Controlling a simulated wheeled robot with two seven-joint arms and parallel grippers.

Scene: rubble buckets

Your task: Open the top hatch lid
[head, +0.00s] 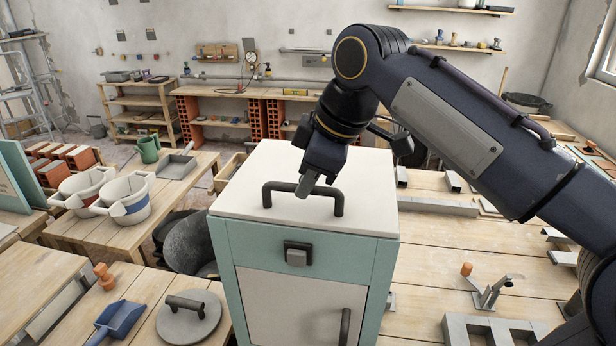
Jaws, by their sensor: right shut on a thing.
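A pale green cabinet (313,258) stands in front of me with a flat white top hatch lid (370,190). A dark bar handle (338,204) stands up from the lid, which lies flat on the cabinet. My right gripper (306,186) reaches down from the upper right and is shut on the middle of the handle bar. Its fingers hide part of the bar. The cabinet front has a dark latch with a grey block (297,254) and a white door with a vertical dark handle (345,327). My left gripper is out of view.
Wooden tables stand on both sides of the cabinet. On the left are two buckets (127,198), a blue scoop (117,318) and a round grey lid (188,317). On the right are a metal clamp (490,292) and grey blocks (490,330). Shelves line the back wall.

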